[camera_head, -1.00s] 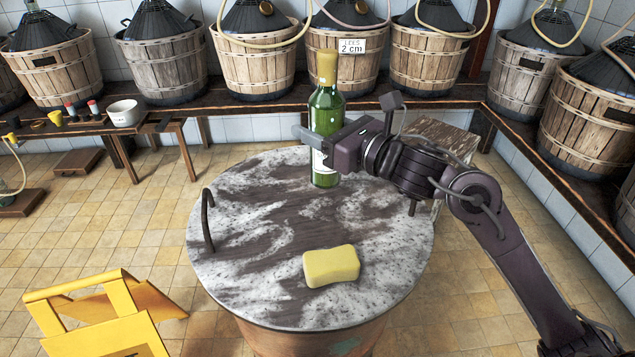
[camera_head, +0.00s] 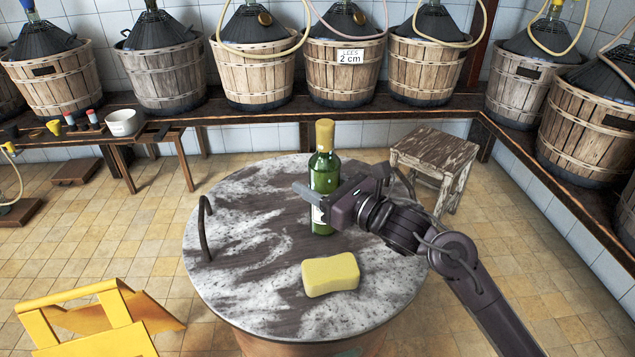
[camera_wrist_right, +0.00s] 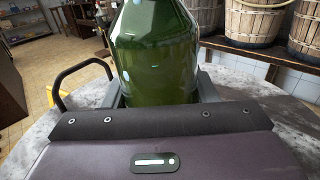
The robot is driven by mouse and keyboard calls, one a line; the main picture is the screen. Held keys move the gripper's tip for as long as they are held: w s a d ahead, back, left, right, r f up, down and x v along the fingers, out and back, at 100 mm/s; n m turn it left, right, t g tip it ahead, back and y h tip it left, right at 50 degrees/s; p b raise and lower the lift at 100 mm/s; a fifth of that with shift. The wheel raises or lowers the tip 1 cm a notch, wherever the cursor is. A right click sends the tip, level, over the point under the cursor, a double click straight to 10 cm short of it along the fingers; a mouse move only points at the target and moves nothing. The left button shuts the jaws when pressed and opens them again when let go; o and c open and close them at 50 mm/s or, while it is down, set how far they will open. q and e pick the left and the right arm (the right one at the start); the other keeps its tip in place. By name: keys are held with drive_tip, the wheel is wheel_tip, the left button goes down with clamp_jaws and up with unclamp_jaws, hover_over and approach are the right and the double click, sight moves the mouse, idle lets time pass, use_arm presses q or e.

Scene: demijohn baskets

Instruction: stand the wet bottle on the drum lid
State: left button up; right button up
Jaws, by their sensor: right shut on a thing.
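The green bottle (camera_head: 324,170) with a yellowish top is upright over the round drum lid (camera_head: 240,285), near its far middle. My right gripper (camera_head: 316,196) is shut on the bottle's body from the right side. In the right wrist view the bottle (camera_wrist_right: 158,55) rises between the two fingers of my right gripper (camera_wrist_right: 160,95). The bottle's base appears at or just above the lid; I cannot tell if it touches. My left gripper is not in view.
A yellow sponge (camera_head: 330,275) lies on the lid in front of the bottle. A dark curved handle (camera_head: 204,228) stands up at the lid's left edge. A wooden stool (camera_head: 435,155) is behind right, a yellow folding sign (camera_head: 95,320) front left. Demijohn baskets (camera_head: 252,75) line the back shelf.

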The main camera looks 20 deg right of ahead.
drive_tip(key=shift+r, duration=0.1)
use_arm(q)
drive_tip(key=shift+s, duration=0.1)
use_arm(e)
drive_tip(key=o, duration=1.5)
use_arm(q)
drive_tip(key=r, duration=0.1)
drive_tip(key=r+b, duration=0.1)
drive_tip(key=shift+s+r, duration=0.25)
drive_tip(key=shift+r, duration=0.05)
use_arm(e)
drive_tip(key=v, duration=1.2)
